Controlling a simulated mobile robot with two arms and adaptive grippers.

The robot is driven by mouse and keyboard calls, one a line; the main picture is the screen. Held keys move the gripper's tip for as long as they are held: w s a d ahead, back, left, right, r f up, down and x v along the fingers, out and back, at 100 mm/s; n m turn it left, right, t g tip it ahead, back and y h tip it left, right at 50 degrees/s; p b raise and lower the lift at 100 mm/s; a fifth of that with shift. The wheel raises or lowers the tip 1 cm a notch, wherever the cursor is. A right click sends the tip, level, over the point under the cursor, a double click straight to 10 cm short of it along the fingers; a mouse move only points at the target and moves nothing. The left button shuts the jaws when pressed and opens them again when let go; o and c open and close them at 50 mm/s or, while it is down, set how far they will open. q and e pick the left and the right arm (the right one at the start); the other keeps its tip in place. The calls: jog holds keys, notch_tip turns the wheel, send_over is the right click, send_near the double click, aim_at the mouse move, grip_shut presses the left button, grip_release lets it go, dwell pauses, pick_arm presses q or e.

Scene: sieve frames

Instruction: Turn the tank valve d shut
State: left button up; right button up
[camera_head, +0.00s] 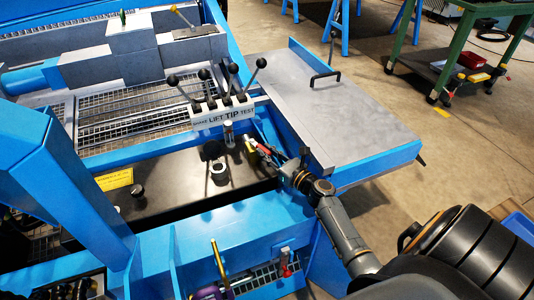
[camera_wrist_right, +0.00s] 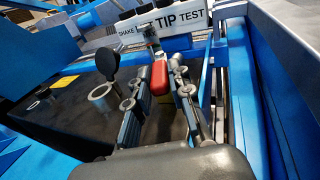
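My right gripper (camera_head: 262,151) reaches in from the lower right, over the dark tank top beside the blue frame. In the right wrist view its two fingers (camera_wrist_right: 158,72) are apart, one on each side of a red handle (camera_wrist_right: 159,78). Gaps seem to show between the fingers and the handle; contact is not clear. Another red-handled valve (camera_head: 286,269) is on the lower blue frame. My left gripper is not in view.
A white panel (camera_head: 222,115) marked SHAKE, LIFT, TIP, TEST carries several black-knobbed levers behind the gripper. A grey-topped side table (camera_head: 335,110) is close on the right.

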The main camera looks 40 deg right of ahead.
jog(key=o, duration=0.3)
jog(key=shift+s, duration=0.1)
jog(key=s, duration=0.4)
jog(key=s+d, duration=0.1)
jog(key=s, duration=0.6)
jog(key=shift+s+d, duration=0.15)
jog(key=shift+s, duration=0.2)
